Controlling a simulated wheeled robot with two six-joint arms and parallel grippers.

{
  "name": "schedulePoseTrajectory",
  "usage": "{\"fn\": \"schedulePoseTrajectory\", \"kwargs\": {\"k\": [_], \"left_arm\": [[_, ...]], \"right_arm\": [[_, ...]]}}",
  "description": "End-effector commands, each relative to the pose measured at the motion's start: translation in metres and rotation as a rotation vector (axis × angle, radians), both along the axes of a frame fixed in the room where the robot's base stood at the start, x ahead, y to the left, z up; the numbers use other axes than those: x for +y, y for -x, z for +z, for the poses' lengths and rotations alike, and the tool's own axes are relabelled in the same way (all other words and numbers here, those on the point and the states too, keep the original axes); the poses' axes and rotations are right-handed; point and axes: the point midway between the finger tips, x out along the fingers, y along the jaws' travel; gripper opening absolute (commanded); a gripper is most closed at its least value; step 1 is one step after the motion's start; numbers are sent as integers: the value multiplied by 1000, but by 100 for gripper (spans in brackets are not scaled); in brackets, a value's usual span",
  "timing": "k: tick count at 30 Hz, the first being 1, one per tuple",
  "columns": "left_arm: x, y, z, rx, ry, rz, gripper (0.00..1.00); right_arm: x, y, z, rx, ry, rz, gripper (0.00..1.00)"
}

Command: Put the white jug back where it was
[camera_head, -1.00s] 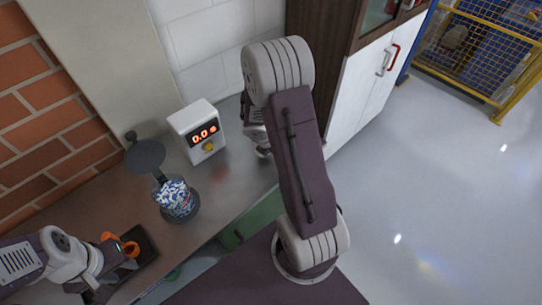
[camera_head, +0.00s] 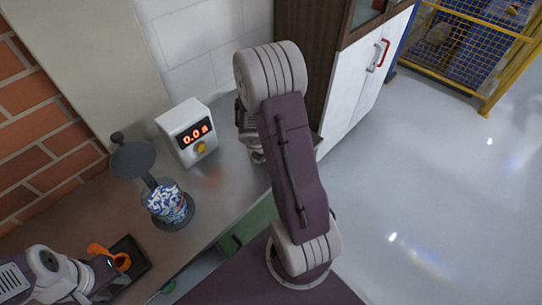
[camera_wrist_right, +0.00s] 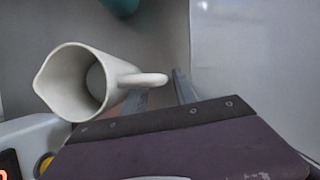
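The white jug (camera_wrist_right: 82,85) shows in the right wrist view, its open mouth facing the camera and its handle (camera_wrist_right: 148,79) pointing right. In the head view I cannot make it out; my right arm covers that area. In the head view only part of the right gripper (camera_head: 256,150) shows behind the arm. My left gripper (camera_head: 103,278) is at the lower left, beside an orange object; its fingers are unclear.
A white box with a red 0.0 display (camera_head: 187,133) stands on the grey counter (camera_head: 218,185). A dark-lidded holder with a blue-and-white patterned jar (camera_head: 168,203) stands left of it. The orange object (camera_head: 120,260) is by a black tray (camera_head: 136,262). A wooden cabinet (camera_head: 305,60) rises behind.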

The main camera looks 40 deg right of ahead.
Motion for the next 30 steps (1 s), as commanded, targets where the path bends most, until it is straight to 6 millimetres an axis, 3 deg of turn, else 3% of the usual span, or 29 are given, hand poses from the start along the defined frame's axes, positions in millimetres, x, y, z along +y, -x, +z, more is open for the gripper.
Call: {"fn": "schedulePoseTrajectory", "kwargs": {"k": [4, 9, 15, 24, 26, 29, 30], "left_arm": [[0, 0, 13, 0, 0, 0, 36], [0, 0, 41, 0, 0, 0, 36], [0, 0, 62, 0, 0, 0, 36], [0, 0, 66, 0, 0, 0, 36], [0, 0, 66, 0, 0, 0, 36], [0, 0, 66, 0, 0, 0, 36], [0, 0, 66, 0, 0, 0, 36]], "right_arm": [[3, 1, 17, -1, 1, 0, 34], [20, 5, 61, -4, 0, 2, 34], [37, 11, 101, -2, 1, 2, 34], [46, 14, 114, -2, -2, -6, 34], [52, 17, 115, -26, -25, -75, 34], [84, 32, 118, -143, -145, -449, 34], [102, 39, 119, -196, -208, -657, 34]]}}
